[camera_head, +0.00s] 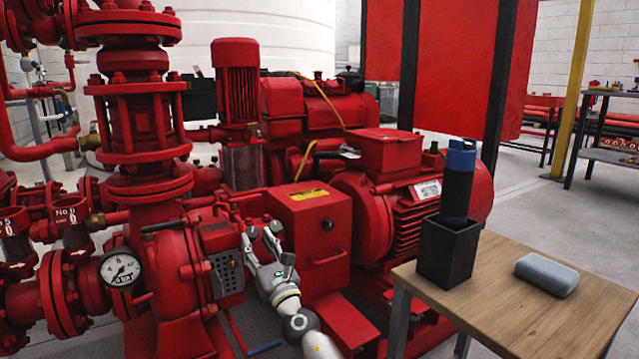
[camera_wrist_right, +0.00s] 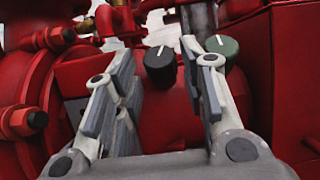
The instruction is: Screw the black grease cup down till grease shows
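The black grease cup (camera_wrist_right: 160,63), a dark round cap with a white line, sits on the red pump in the right wrist view. It appears between my right gripper's fingers, beyond their tips; I cannot tell whether they touch it. A similar green cup (camera_wrist_right: 222,48) is to its right, close behind the right finger. My right gripper (camera_wrist_right: 157,76) is open, its two fingers spread wide. In the head view the right gripper (camera_head: 262,250) reaches up to the pump, near the small caps. No grease is visible. My left gripper is not in view.
A pressure gauge (camera_head: 121,268) and red flanges stand left of the gripper. A red box with a yellow label (camera_head: 310,194) is close on its right. A wooden table (camera_head: 525,305) at right holds a black holder (camera_head: 447,250) with a blue-topped cylinder (camera_head: 458,180) and a grey block (camera_head: 547,274).

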